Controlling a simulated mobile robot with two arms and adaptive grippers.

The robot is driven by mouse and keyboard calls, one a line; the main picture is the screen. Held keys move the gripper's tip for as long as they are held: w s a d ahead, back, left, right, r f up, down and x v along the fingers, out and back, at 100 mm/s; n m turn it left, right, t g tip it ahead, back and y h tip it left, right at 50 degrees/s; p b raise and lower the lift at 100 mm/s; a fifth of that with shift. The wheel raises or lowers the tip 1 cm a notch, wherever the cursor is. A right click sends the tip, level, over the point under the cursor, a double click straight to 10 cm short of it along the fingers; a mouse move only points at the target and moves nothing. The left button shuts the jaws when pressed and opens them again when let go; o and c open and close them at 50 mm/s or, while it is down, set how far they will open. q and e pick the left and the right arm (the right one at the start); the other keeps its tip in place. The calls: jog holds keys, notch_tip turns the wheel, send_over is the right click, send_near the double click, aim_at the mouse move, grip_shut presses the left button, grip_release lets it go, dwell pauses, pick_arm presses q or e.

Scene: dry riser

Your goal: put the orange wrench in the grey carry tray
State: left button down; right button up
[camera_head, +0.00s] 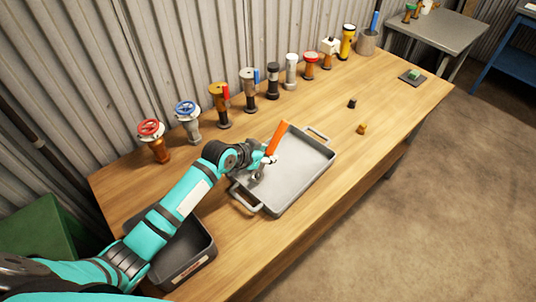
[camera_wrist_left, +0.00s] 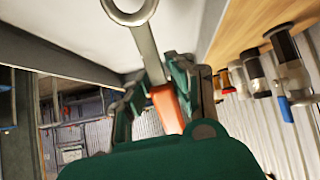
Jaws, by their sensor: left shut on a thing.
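The orange wrench (camera_head: 277,138) is held tilted over the left part of the grey carry tray (camera_head: 306,172). Its orange handle points up and its bare metal end points down toward the tray floor. I cannot tell whether that end touches the floor. My left gripper (camera_head: 269,159) is shut on the wrench. In the left wrist view the orange handle (camera_wrist_left: 168,108) sits between the fingers (camera_wrist_left: 163,88), and the metal ring end reaches toward the pale tray floor. The tray looks otherwise empty, though my arm hides part of its left side. My right gripper is out of view.
A row of valves and fittings, including a red-wheeled valve (camera_head: 152,140) and a yellow torch (camera_head: 347,41), stands along the wall. A dark bin (camera_head: 184,262) is under my left arm. Small black (camera_head: 352,103) and brass (camera_head: 362,128) pieces lie right of the tray.

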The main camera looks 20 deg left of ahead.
pick_arm(q)
jog(key=shift+r, duration=0.1)
jog(key=c, duration=1.5)
grip_release()
jog(key=o, duration=0.4)
jog(key=v, duration=1.2)
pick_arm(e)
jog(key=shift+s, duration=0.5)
